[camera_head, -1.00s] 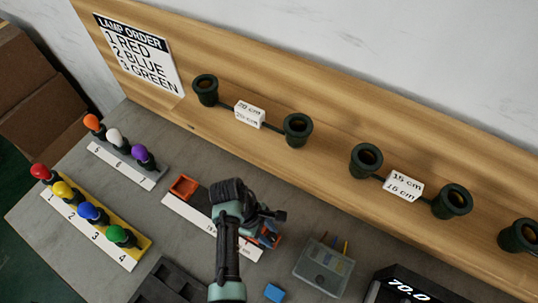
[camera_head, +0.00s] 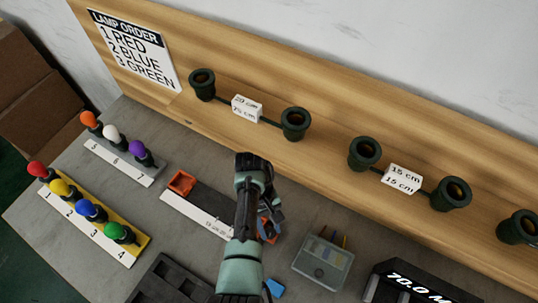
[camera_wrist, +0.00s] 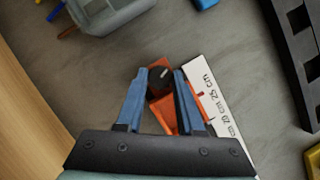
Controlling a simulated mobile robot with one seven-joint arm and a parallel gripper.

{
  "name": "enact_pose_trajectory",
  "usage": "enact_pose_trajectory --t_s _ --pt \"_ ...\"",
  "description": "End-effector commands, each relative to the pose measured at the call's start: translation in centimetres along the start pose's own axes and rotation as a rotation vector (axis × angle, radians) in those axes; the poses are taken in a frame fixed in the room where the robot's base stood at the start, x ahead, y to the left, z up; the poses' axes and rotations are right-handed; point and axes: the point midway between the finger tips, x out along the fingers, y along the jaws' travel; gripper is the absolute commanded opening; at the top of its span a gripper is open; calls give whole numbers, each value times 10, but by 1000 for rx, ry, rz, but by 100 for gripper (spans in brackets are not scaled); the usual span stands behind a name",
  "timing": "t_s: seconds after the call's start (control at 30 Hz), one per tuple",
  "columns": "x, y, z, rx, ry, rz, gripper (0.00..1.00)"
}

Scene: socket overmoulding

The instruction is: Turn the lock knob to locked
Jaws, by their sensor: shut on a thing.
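The lock knob (camera_wrist: 160,76) is small, round and black, with a pale mark, and sits on an orange block (camera_wrist: 166,111) at the end of a white measuring strip (camera_wrist: 217,98) marked in cm. In the wrist view my gripper (camera_wrist: 162,73) has its two blue fingers on either side of the knob, shut on it. In the head view the orange block (camera_head: 268,231) is partly hidden by my gripper and arm. A second orange block (camera_head: 181,183) sits at the strip's far left end. Which way the knob's mark reads, locked or unlocked, I cannot tell.
A grey-green box (camera_head: 323,262) with coloured rods stands right of the gripper. A blue block (camera_head: 275,287), a black tray (camera_head: 172,280) and a black display unit (camera_head: 412,285) lie near the front. Coloured lamps (camera_head: 90,210) stand left. Dark sockets (camera_head: 295,123) line the wooden board.

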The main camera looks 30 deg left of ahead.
Motion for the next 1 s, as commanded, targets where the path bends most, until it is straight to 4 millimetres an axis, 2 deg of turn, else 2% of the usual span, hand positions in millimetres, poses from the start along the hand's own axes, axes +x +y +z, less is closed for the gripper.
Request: enact_pose_trajectory --t_s 0.67,0.7,0.73,1.0 --pt "0 1 -1 51 3 -21 0" --pt "0 1 -1 51 3 -21 44" --pt "0 1 -1 51 3 -21 49" --pt "0 0 0 50 2 -21 49"
